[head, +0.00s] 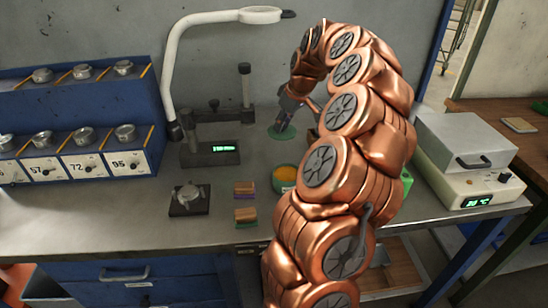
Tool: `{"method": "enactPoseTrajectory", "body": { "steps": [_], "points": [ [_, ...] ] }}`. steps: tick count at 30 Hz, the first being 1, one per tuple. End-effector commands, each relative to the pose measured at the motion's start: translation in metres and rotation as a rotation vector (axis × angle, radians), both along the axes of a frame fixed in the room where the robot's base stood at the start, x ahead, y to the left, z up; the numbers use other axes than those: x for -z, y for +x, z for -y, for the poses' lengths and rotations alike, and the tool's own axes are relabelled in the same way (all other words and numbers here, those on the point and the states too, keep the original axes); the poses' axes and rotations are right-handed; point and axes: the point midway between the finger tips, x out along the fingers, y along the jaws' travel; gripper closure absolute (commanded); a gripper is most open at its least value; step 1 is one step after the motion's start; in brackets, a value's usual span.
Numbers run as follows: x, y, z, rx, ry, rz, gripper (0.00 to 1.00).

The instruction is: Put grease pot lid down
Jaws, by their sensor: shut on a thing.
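The grease pot (284,176) is a small green pot, open at the top with orange-yellow grease showing. It stands on the grey bench, left of my copper arm. The grease pot lid (281,133) is a flat green disc behind the pot. My gripper (285,119) points down over the lid and is shut on it. The fingertips are small and dark in this view. I cannot tell whether the lid touches the bench or hangs just above it. My arm hides part of the bench to the right.
Small stacked blocks (245,189) and a dark plate with a round piece (189,199) lie in front. A blue rack (75,165) is at left, a hotplate box (470,185) at right.

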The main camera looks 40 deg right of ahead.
Motion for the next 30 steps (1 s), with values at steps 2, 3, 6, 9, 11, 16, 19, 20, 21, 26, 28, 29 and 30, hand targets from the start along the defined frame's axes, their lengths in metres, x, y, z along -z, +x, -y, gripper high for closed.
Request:
{"method": "enactPoseTrajectory", "body": {
  "steps": [2,3,6,9,11,16,19,20,21,26,28,29,30],
  "points": [
    [0.008,-0.001,-0.001,0.0,0.001,0.001,1.0],
    [0.01,0.0,-0.001,0.0,0.001,0.002,1.0],
    [0.017,0.0,-0.001,-0.002,0.002,0.002,1.0],
    [0.026,-0.001,-0.001,-0.001,0.004,-0.001,1.0],
    [0.033,-0.001,-0.001,0.0,0.003,0.002,1.0],
    [0.06,-0.001,-0.002,-0.002,0.003,0.001,1.0],
    [0.07,0.0,-0.002,-0.002,0.002,0.002,1.0],
    [0.072,0.0,-0.002,-0.002,0.002,0.002,1.0],
    [0.074,0.001,-0.002,-0.003,0.002,0.001,1.0],
    [0.093,0.0,-0.003,-0.005,0.003,-0.001,1.0],
    [0.103,0.0,-0.003,-0.004,0.005,-0.004,1.0],
    [0.106,0.0,-0.003,-0.004,0.005,-0.003,1.0],
    [0.11,0.0,-0.003,-0.003,0.003,0.001,1.0]
  ]
}}
